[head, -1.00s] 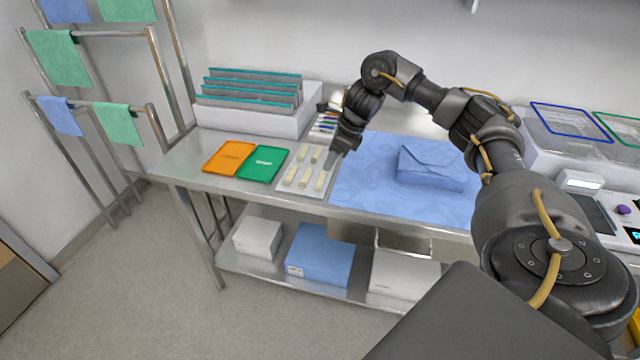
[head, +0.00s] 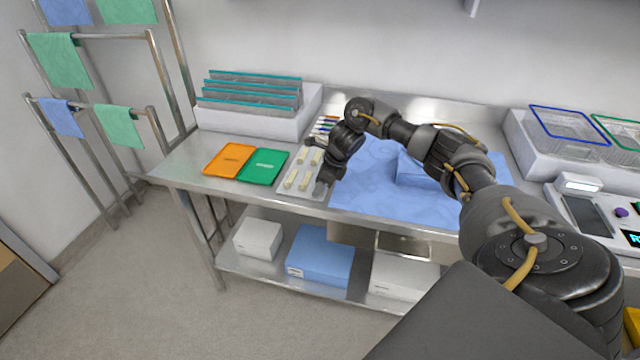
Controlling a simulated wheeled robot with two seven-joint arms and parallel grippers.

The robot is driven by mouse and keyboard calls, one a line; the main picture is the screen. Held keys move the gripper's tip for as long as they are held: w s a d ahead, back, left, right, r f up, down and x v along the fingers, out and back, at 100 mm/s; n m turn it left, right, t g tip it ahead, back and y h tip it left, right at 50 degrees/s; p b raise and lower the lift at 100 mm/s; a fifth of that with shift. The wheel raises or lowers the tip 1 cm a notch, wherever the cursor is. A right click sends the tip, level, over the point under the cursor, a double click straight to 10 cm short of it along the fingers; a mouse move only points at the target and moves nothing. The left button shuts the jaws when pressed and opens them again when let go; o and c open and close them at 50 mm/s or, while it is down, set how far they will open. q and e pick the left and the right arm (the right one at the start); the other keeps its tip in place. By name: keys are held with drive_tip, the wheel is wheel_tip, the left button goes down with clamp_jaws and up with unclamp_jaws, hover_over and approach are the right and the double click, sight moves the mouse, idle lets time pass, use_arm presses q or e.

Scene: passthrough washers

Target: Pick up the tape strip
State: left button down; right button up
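Several short cream-coloured tape strips (head: 291,180) lie in two rows on a light backing sheet (head: 287,192) on the steel table. A front-row strip also shows in the middle (head: 305,184), and two more lie in the back row (head: 303,156). My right gripper (head: 321,184) points down at the sheet's right edge, over the front right strip's place, and hides that strip. Its fingertips are small and dark, so I cannot tell whether they are open, shut or touching the strip. My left gripper is not in view.
A blue wrap (head: 375,192) with a folded blue pack (head: 412,170) lies to the right. Pens (head: 324,126) and a white rack (head: 250,118) stand behind. Boxes sit on the lower shelf.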

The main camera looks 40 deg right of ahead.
clamp_jaws()
idle(0.5)
